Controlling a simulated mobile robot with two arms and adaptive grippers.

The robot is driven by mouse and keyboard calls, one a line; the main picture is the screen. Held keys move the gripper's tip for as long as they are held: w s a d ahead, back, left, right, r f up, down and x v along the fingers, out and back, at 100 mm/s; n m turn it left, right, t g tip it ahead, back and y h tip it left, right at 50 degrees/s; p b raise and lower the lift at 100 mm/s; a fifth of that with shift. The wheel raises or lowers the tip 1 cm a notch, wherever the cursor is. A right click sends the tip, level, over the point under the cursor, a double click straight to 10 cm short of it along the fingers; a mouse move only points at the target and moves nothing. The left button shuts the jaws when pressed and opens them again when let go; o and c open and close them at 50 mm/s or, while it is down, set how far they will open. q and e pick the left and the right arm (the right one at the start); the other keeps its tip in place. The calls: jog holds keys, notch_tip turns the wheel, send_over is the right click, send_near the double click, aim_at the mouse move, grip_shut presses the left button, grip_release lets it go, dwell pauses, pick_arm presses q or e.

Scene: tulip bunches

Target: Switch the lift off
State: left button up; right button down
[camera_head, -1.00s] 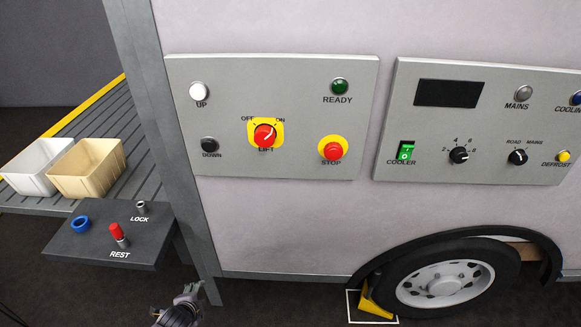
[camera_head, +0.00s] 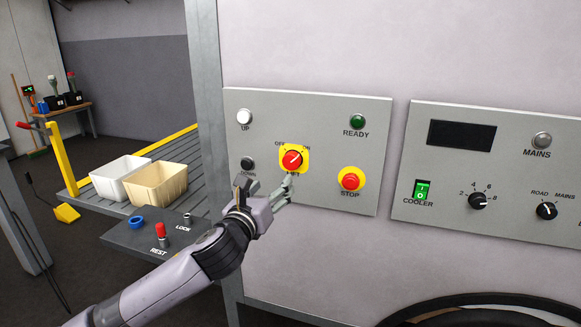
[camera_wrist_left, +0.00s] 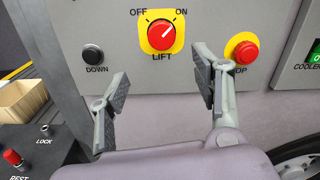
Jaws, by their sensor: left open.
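The lift switch (camera_head: 292,159) is a red rotary knob on a yellow plate, on the grey panel (camera_head: 315,195). Its white mark points up and right, toward ON. The switch also shows in the left wrist view (camera_wrist_left: 161,34), between the OFF and ON labels. My left gripper (camera_head: 267,185) is open and empty, just below and left of the switch. In the left wrist view its fingers (camera_wrist_left: 160,82) are spread wide below the knob, not around it. The LIFT label is partly covered by a fingertip in the head view. My right gripper is not in view.
The red STOP button (camera_head: 350,181) sits right of the switch, close to one finger in the wrist view. The black DOWN button (camera_head: 248,163) is left, the white UP button (camera_head: 244,117) above it. A shelf (camera_head: 140,238) with the red REST lever (camera_head: 161,232) juts out lower left.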

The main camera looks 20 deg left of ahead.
aim_at(290, 164)
pick_arm(q)
jog(key=w, duration=0.8)
jog(key=w+p, duration=0.1)
jog(key=w, duration=0.3)
jog(key=shift+d, duration=0.4)
jog(key=shift+w, duration=0.5)
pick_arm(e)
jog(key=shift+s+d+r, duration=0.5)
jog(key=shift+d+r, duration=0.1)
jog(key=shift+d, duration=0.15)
pick_arm(q)
jog(key=c, duration=1.2)
jog(key=shift+o, duration=0.2)
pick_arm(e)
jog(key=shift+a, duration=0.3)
